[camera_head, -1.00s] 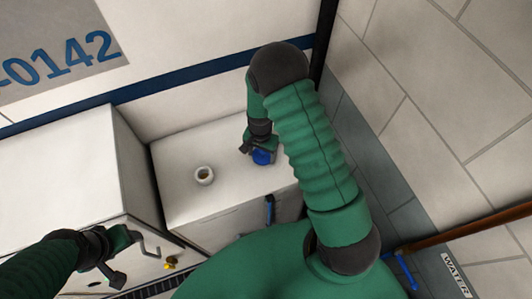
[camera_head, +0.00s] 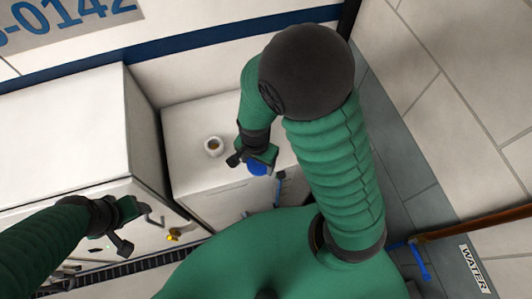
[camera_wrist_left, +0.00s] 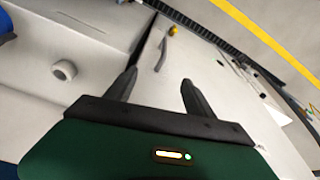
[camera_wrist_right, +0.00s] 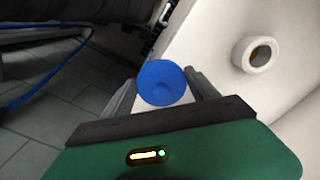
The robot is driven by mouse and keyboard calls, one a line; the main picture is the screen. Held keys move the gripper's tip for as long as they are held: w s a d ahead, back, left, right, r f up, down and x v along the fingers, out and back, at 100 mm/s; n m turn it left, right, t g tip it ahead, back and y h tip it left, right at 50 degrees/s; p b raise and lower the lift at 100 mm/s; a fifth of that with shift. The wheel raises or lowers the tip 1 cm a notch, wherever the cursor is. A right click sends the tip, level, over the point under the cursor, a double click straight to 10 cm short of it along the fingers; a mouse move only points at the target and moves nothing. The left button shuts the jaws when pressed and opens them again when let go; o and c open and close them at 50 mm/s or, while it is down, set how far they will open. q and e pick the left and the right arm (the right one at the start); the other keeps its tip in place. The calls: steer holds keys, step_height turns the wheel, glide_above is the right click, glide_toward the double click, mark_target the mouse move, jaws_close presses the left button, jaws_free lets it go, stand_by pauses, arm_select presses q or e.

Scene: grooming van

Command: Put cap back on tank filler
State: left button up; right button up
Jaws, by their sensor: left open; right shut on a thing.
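The tank filler is a short white neck with a dark open mouth (camera_head: 214,146) on top of the white tank (camera_head: 187,122). It also shows at the upper right of the right wrist view (camera_wrist_right: 256,54) and at the left of the left wrist view (camera_wrist_left: 64,70). The blue cap (camera_wrist_right: 162,83) is between the fingers of my right gripper (camera_head: 252,161), which is shut on it. The cap (camera_head: 258,167) is to the right of the filler and apart from it. My left gripper (camera_head: 128,229) is open and empty, in front of the white cabinet.
A taller white cabinet (camera_head: 65,150) stands left of the tank, with a gap between. A blue-handled valve (camera_head: 280,185) is at the tank's front. A yellow fitting (camera_head: 173,236) sits low. A tiled wall and copper pipe (camera_head: 475,222) are at right.

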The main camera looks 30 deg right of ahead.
arm_select(q)
step_height(320, 180, up, 7)
steer(key=d+p, duration=0.2)
steer(key=p, duration=0.4)
arm_select(e)
steer(key=w+a+r, duration=0.2)
steer(key=w+a, duration=0.2)
steer(key=w, duration=0.3)
steer(key=w+a+r, duration=0.3)
steer(key=w+a, duration=0.1)
steer(key=w, duration=0.4)
steer(key=f+b, duration=0.2)
steer(key=a+f+b, duration=0.1)
steer(key=f+b, duration=0.1)
steer(key=f, duration=0.1)
steer(key=shift+s+a+f+b, duration=0.1)
steer(key=shift+s+f+b, duration=0.1)
steer(key=shift+b, duration=0.15)
steer(key=shift+w+d+f, duration=0.1)
steer(key=shift+d+f, duration=0.1)
steer(key=shift+f, duration=0.3)
arm_select(q)
steer(key=x, duration=0.3)
steer(key=s+x, duration=0.1)
steer(key=x, duration=0.1)
steer(key=shift+w+a+f, duration=0.1)
steer(key=shift+a+f, duration=0.1)
steer(key=shift+a, duration=0.2)
arm_select(e)
steer(key=shift+d, duration=0.1)
